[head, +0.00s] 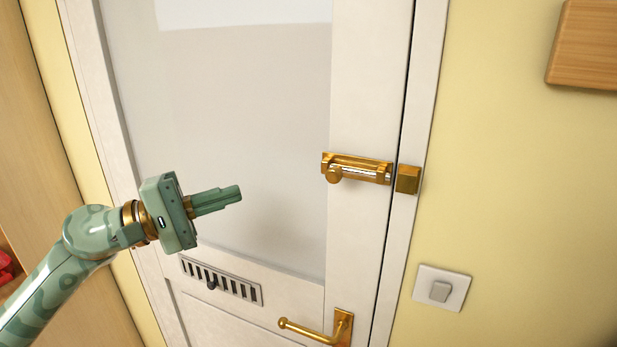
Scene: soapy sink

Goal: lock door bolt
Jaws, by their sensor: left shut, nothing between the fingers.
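A brass door bolt (357,168) is mounted on the right stile of the white door (370,80). Its round knob (333,175) sits at the left end of the housing, and a silver rod shows inside it. A brass keeper (408,179) is fixed on the frame to the right, across the dark door gap. My right gripper is not in view.
A brass lever handle (320,328) is low on the door. A vent with a small dark knob (222,281) is below the glass. A light switch (441,289) is on the yellow wall at right. A wooden board (585,45) is at upper right. The space between gripper and bolt is clear.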

